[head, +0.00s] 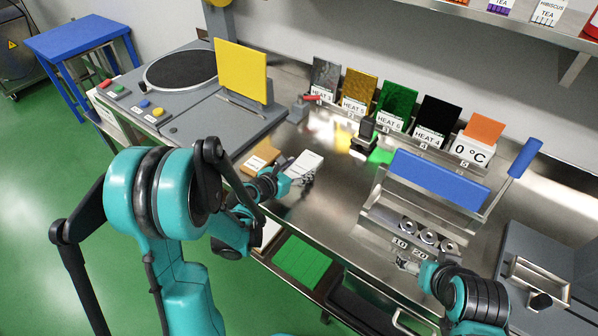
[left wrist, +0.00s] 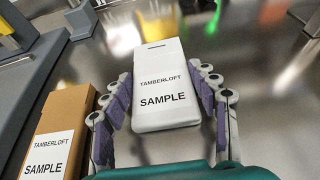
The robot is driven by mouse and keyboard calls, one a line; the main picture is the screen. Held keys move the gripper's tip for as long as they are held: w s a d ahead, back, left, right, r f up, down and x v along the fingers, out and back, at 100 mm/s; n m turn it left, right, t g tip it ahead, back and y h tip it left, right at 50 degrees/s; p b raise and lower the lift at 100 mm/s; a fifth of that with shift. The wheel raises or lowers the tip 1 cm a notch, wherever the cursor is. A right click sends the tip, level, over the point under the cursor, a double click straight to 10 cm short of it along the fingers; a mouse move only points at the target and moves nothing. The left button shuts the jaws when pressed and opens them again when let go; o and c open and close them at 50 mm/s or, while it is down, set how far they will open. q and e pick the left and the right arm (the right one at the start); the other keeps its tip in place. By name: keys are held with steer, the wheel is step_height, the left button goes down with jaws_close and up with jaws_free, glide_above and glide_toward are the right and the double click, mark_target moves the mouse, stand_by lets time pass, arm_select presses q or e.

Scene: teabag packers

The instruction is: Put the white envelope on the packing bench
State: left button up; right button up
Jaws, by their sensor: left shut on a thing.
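The white envelope (head: 308,162) is over the near left part of the steel packing bench (head: 330,205). In the left wrist view the white envelope (left wrist: 161,85) reads "TAMBERLOFT SAMPLE" and sits between the purple finger pads. My left gripper (head: 298,179) is shut on its near end; in the left wrist view the gripper (left wrist: 165,115) has one finger on each side. I cannot tell whether the envelope touches the bench. My right gripper (head: 404,263) is at the bench's front right, below small round knobs; its fingers are too small to read.
A brown envelope (head: 262,155) lies left of the white one; it also shows in the left wrist view (left wrist: 58,128). A blue-handled sealer (head: 437,180) stands on the right. Coloured packets in labelled holders line the back. A grey scale unit (head: 185,85) stands left.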

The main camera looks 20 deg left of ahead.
arm_select(q)
steer(key=shift+r, duration=0.1)
arm_select(e)
steer(key=shift+r, duration=0.1)
arm_select(q)
steer(key=o, duration=0.5)
steer(key=shift+f, duration=0.2)
arm_select(e)
steer(key=shift+f, duration=0.2)
arm_select(q)
steer(key=o, duration=0.4)
steer(key=shift+o, duration=0.2)
steer(key=shift+r, duration=0.15)
arm_select(e)
steer(key=shift+r, duration=0.15)
